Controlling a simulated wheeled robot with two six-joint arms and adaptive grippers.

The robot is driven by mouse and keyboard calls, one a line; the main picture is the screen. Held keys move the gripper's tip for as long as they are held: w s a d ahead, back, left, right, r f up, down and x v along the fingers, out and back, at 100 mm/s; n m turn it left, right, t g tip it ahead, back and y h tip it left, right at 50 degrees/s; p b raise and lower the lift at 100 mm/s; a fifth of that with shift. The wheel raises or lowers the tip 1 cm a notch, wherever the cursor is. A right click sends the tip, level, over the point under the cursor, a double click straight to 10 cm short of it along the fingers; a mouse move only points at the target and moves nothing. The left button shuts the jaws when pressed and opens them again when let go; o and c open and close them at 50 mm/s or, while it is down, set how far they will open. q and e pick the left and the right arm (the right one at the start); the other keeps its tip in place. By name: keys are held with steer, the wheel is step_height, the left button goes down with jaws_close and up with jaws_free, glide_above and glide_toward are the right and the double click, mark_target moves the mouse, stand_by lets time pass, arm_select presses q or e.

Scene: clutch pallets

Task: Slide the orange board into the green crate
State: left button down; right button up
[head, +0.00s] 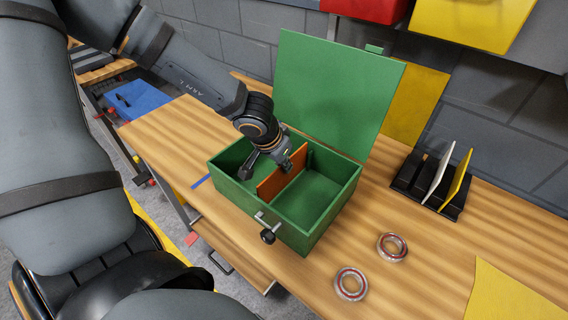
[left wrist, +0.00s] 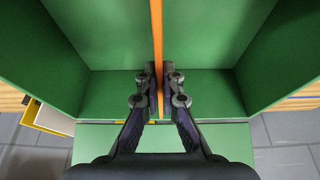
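The green crate (head: 331,212) stands on the wooden table with its lid (head: 330,95) open and upright at the back. The orange board (head: 286,176) stands upright inside the crate, parting its inside into a left and a right space. My left gripper (head: 289,160) reaches into the crate from above at the board's far end. In the left wrist view the orange board (left wrist: 156,40) runs edge-on between the two fingers (left wrist: 159,80), which are close on either side of it. Whether the board touches the crate's floor is hard to tell.
Two bearing rings (head: 392,247) (head: 351,284) lie in front and right of the crate. A black rack (head: 425,186) holding a white and a yellow board stands at right. A yellow sheet (head: 505,295) lies at the lower right.

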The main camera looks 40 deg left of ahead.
arm_select(q)
steer(key=shift+f, duration=0.3)
arm_select(e)
steer(key=shift+a+f, duration=0.1)
steer(key=shift+f, duration=0.25)
arm_select(q)
steer(key=c, duration=1.4)
jaws_free()
steer(key=shift+c, duration=0.2)
steer(key=shift+r, duration=0.1)
steer(key=v, duration=0.7)
steer(key=shift+r, duration=0.2)
steer(key=shift+s, duration=0.1)
steer(key=shift+r, duration=0.1)
arm_select(e)
steer(key=shift+r, duration=0.15)
